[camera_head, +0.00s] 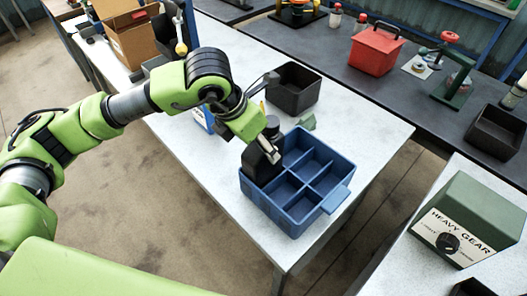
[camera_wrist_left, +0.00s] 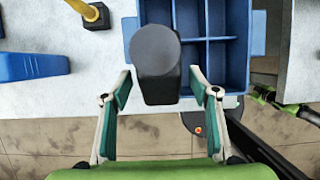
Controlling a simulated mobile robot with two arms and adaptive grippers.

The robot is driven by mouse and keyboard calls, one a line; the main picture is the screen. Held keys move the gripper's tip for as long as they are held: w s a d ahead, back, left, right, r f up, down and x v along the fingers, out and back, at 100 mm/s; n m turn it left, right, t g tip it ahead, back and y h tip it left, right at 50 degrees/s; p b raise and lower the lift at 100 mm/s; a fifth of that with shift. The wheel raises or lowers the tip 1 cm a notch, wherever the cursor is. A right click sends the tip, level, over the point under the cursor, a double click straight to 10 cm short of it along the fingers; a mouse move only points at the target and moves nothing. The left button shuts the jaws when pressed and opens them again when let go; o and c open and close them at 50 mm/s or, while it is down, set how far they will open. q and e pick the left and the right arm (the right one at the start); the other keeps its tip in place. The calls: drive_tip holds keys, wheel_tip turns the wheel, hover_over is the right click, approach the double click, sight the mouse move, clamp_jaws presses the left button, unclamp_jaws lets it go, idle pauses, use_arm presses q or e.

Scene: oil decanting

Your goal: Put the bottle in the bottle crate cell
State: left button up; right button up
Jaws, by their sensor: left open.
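The blue bottle crate (camera_head: 297,227) stands on the white table, with several cells split by thin dividers. It also shows in the wrist view (camera_wrist_left: 236,76). The dark bottle (camera_wrist_left: 156,65) appears upright at the crate's left side, over one cell; its base is hidden, so I cannot tell how deep it sits. In the head view the bottle (camera_head: 257,166) is partly covered by my gripper. My left gripper (camera_wrist_left: 160,88) is open, with one finger on each side of the bottle and gaps showing.
A black bin (camera_head: 294,90) stands behind the crate. A blue wedge-shaped object (camera_wrist_left: 32,66) and a yellow stick on a dark base (camera_wrist_left: 94,14) are left of it. A green Heavy Gear box (camera_head: 470,215) sits on the right table. The white table's front-left part is clear.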

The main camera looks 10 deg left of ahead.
use_arm(q)
drive_tip(key=b+v, duration=0.1)
drive_tip(key=v, duration=0.6)
drive_tip(key=shift+r, duration=0.15)
drive_tip(key=shift+s, duration=0.1)
